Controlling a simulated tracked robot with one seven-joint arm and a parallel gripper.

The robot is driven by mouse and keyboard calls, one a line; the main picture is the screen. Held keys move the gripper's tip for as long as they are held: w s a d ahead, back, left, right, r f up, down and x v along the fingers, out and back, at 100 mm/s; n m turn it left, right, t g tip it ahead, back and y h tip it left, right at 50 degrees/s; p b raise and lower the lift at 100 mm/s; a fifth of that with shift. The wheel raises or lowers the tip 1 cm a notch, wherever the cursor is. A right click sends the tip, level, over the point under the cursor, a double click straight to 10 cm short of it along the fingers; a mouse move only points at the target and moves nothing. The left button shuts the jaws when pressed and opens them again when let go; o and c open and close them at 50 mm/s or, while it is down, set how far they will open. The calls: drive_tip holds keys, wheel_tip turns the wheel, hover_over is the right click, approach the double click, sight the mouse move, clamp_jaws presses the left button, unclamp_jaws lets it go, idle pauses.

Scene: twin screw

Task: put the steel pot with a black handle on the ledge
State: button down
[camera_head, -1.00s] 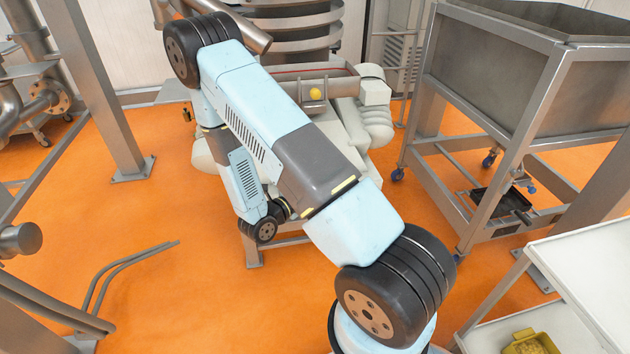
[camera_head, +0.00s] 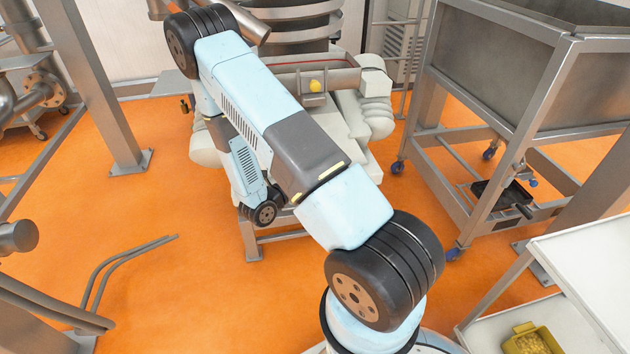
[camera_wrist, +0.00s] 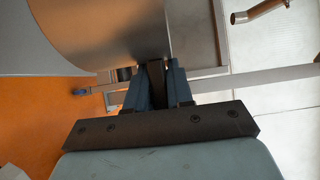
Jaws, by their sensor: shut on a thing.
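The steel pot (camera_wrist: 95,35) fills the upper left of the wrist view as a large, smooth, curved grey surface, close to the camera. My gripper (camera_wrist: 156,70) is in the middle of the wrist view, its fingers close together on a thin dark part at the pot's lower right edge. This part looks like the handle, but the fingers hide most of it. I cannot tell which surface is the ledge.
A steel hopper on a wheeled frame (camera_head: 520,70) stands at the right. Bent pipes (camera_head: 110,268) stand at lower left. Orange floor is open at left. A copper-coloured pipe (camera_wrist: 258,12) shows in the wrist view.

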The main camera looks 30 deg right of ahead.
drive_tip(key=w+d+f, duration=0.2)
drive_tip(key=w+d, duration=0.1)
drive_tip(key=w+d+f, duration=0.1)
drive_tip(key=d, duration=0.1)
drive_tip(key=shift+w+f, duration=0.2)
drive_tip(key=shift+w, duration=0.15)
drive_tip(key=f, duration=0.1)
drive_tip(key=w+d+f, duration=0.2)
drive_tip(key=shift+f, duration=0.3)
drive_tip(key=shift+w+d+f, duration=0.2)
drive_tip(key=shift+f, duration=0.6)
drive_tip(key=shift+w+d+f, duration=0.15)
drive_tip(key=shift+f, duration=0.6)
drive_tip(key=shift+w+d+f, duration=0.2)
drive_tip(key=shift+f, duration=0.6)
drive_tip(key=c, duration=1)
unclamp_jaws()
drive_tip(key=shift+f, duration=0.1)
